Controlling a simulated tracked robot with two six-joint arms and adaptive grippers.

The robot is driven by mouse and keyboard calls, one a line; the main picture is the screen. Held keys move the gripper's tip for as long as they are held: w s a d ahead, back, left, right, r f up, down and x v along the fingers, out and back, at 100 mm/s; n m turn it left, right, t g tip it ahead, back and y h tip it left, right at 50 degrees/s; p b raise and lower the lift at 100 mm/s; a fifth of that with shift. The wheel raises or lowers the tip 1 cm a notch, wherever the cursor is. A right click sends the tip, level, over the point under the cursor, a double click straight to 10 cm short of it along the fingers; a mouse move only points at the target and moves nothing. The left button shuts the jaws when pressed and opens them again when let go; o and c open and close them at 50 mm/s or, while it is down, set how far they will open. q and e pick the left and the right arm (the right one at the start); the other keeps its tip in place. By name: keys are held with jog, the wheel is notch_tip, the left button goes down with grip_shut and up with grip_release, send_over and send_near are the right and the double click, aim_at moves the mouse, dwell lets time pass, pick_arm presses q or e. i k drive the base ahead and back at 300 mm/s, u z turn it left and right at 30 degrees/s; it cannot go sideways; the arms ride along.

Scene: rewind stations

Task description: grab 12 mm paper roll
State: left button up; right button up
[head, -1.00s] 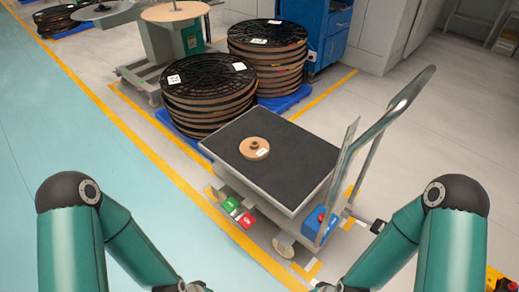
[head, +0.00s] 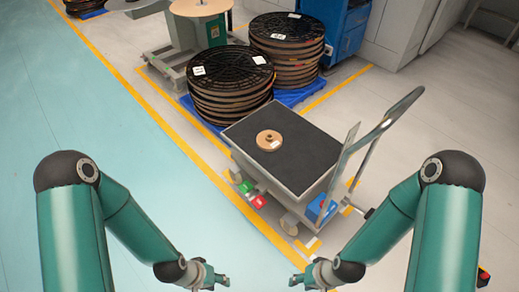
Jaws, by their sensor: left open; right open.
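My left gripper (head: 222,281) is at the bottom of the head view, open and empty, in front of the cart and well apart from the roll. My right gripper (head: 296,281) is also at the bottom, open and empty, apart from the cart and roll. The 12 mm width cannot be read on the label.
The cart's handle (head: 385,118) rises on its right side. Stacks of black reels (head: 230,72) and (head: 287,27) stand on blue pallets behind the cart. A green rewind machine (head: 201,30) and a blue cabinet (head: 345,30) are further back. Teal floor (head: 80,130) at the left is clear.

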aim_at(269, 141)
jog(key=u, duration=0.5)
jog(key=k, duration=1.05)
jog(key=u, duration=0.8)
jog(key=i, duration=2.4)
jog(key=z, duration=0.4)
jog(key=i, duration=1.3)
jog(key=z, duration=1.25)
jog(key=i, duration=0.95)
jog(key=z, duration=0.5)
jog(key=k, duration=0.75)
jog(key=z, duration=0.2)
jog(key=i, duration=0.1)
